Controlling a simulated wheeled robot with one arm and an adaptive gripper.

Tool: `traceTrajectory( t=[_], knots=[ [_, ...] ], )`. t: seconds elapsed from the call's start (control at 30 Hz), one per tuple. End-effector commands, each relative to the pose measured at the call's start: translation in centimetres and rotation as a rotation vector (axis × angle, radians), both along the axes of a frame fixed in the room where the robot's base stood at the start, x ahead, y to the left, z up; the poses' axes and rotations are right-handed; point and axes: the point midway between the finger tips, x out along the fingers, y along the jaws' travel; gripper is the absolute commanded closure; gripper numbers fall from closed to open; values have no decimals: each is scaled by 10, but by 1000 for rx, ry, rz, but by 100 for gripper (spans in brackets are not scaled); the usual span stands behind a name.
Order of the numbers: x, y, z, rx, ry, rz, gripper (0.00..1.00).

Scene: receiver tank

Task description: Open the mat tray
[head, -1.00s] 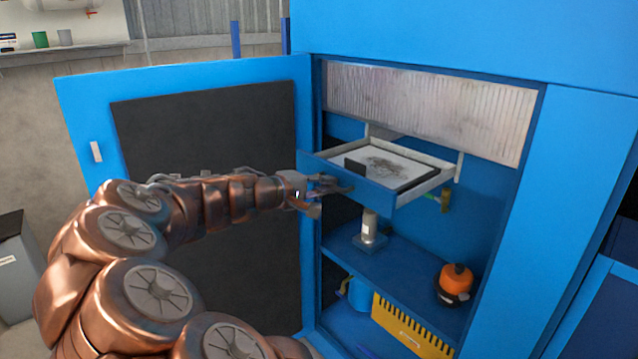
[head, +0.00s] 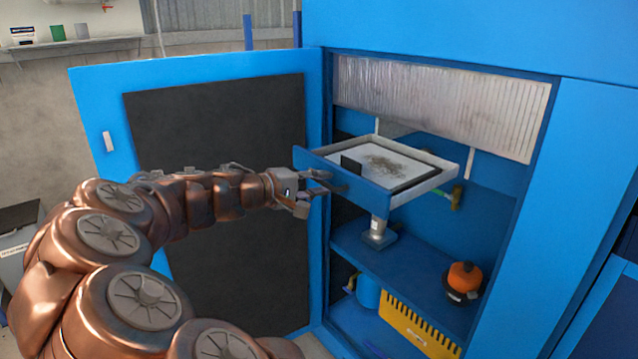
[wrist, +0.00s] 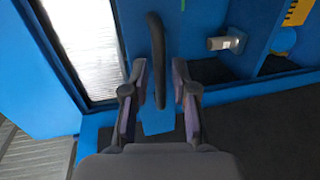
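The mat tray (head: 432,178) is a shallow white tray with a blue front (head: 345,180), sticking out of the upper part of the blue cabinet. A pale mat (head: 395,161) with a dark, crumbly patch and a small black piece lies in it. My gripper (head: 318,190) is at the tray's front. In the wrist view the black bar handle (wrist: 157,55) reaches between the two fingers of my gripper (wrist: 160,100). The fingers stand apart with gaps visible on both sides of the handle, so the gripper looks open around it.
The cabinet door (head: 215,200) stands open at left, beside my arm. Below the tray, a shelf (head: 415,260) holds a grey metal cylinder (head: 378,232) and an orange-topped object (head: 464,278). A yellow slotted box (head: 420,325) stands lower. A ribbed white panel (head: 440,105) is above.

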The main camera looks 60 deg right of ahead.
Motion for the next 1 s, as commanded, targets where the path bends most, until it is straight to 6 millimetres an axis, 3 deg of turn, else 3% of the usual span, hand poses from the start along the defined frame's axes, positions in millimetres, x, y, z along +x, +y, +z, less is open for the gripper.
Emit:
traceTrajectory(
  t=[0.47, 1.0],
  knots=[
    [3, 4, 1, -1, 0, 3, 63],
    [36, 74, 18, -2, -1, 8, 63]
  ],
)
